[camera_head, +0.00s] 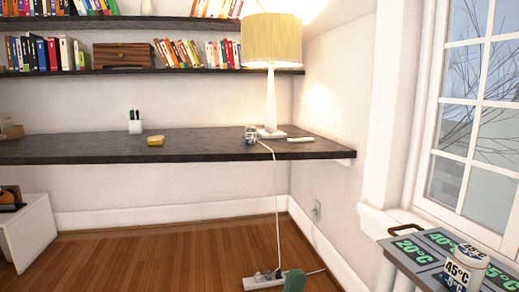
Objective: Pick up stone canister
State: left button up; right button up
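A small round white canister (465,267) with a pale lid and "45°C" printed on its side stands upright at the lower right. It stands on a grey tray-like surface (408,264) marked with temperature labels. I cannot tell from its look whether it is stone. A small greyish object (251,135) by the lamp base on the dark desk is too small to make out. Neither of my grippers shows in the head view.
A dark wall desk (70,149) carries a lamp (271,100), a white pen cup (135,125) and a yellow item (156,141). A cord runs down to a power strip (268,279). A window (475,120) is at right. The wooden floor (150,255) is mostly clear.

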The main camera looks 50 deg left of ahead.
aim_at(251, 131)
jog(key=u, duration=2.65)
jog(key=k, duration=0.8)
jog(key=z, duration=0.9)
jog(key=i, duration=1)
